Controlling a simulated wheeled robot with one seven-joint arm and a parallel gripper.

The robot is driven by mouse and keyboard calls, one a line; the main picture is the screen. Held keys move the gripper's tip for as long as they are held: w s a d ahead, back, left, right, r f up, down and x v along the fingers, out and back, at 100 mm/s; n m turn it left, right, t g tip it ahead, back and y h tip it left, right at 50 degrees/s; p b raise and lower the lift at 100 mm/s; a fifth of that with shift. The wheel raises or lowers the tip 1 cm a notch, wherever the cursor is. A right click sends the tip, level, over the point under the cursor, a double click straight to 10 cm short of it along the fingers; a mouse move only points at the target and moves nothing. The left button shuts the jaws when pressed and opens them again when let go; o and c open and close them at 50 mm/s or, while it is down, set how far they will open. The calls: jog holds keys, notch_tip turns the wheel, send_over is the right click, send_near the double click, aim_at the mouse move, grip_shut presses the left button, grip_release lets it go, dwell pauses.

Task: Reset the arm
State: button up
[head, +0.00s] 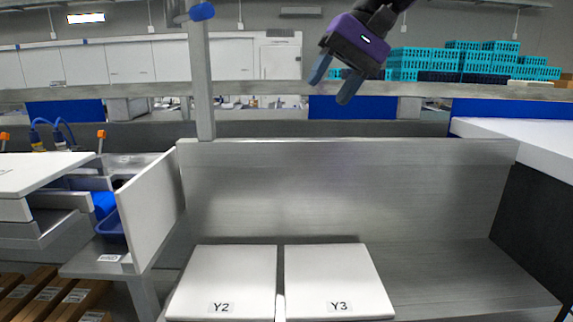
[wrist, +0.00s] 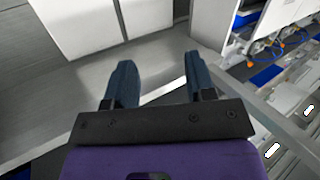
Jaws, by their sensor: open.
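My gripper (head: 334,82) has a purple body and two dark blue fingers. In the head view it is raised in the upper right of centre, above the steel bench's back panel, and tilted down to the left. In the wrist view my gripper (wrist: 157,78) shows its fingers spread apart with nothing between them. It is open and empty, and touches nothing that I can see.
Two white panels, Y2 (head: 225,278) and Y3 (head: 334,278), lie on the steel bench (head: 455,275). A steel post (head: 201,80) rises left of my gripper. Teal crates (head: 480,58) are stacked behind. A white table (head: 525,140) stands right.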

jog(key=s+d+f+m+t+h, duration=0.1)
jog(key=s+d+f+t+h, duration=0.2)
jog(key=s+d+f, duration=0.4)
jog(key=s+d+f+t+h, duration=0.3)
jog(key=s+d+f, duration=0.5)
jog(key=s+d, duration=0.5)
jog(key=d, duration=0.3)
jog(key=shift+f+m, duration=0.15)
jog(key=shift+m, duration=0.25)
